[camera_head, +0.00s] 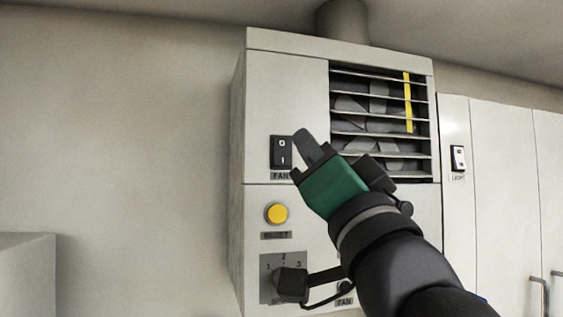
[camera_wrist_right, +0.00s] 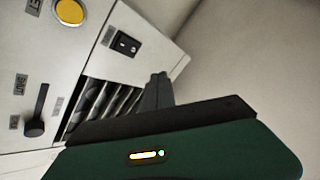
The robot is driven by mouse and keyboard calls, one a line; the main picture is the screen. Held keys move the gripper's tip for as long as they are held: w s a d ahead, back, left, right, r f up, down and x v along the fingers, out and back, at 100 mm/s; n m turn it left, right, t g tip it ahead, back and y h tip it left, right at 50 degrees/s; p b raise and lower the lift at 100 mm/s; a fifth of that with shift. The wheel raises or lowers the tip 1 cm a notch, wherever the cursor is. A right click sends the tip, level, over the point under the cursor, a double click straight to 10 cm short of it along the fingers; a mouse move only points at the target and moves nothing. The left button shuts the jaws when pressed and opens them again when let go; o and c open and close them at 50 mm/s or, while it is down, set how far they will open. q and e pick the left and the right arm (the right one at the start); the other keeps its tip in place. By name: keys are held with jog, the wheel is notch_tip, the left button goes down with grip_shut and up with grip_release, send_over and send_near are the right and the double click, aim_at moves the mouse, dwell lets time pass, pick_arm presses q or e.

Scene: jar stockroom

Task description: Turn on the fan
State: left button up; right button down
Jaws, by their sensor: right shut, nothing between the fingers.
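The fan unit (camera_head: 285,85) is a pale wall cabinet with a slatted grille (camera_head: 380,120). Left of the grille is a black rocker switch (camera_head: 281,152) marked 0 above and I below, with a FAN label under it. The switch also shows in the right wrist view (camera_wrist_right: 127,44). My right gripper (camera_head: 304,143) is shut and empty, its fingertips just right of the switch in the head view. I cannot tell whether they touch the panel. The fingers also show in the wrist view (camera_wrist_right: 158,85), apart from the switch. My left gripper is not in view.
Below the switch are a yellow RESET button (camera_head: 276,213) and a black dial (camera_head: 290,286) with numbers. A LIGHT switch (camera_head: 458,158) is on the cabinets at right. A yellow strip (camera_head: 409,100) hangs in the grille. The wall at left is bare.

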aim_at(291, 162)
jog(key=shift+w+a+f+p, duration=0.2)
jog(key=shift+w+a+p, duration=0.45)
jog(key=shift+w, duration=0.7)
jog(key=shift+w+a+f+p, duration=0.2)
jog(key=shift+w+a+p, duration=0.2)
jog(key=shift+w+p, duration=0.7)
jog(key=shift+w+a+f+p, duration=0.2)
jog(key=shift+w+a+p, duration=0.3)
jog(key=shift+w, duration=1.1)
jog(key=shift+d, duration=0.1)
jog(key=shift+d, duration=0.1)
jog(key=shift+w+d, duration=0.1)
jog(key=shift+d, duration=0.2)
jog(key=shift+a, duration=0.3)
jog(key=shift+d, duration=0.15)
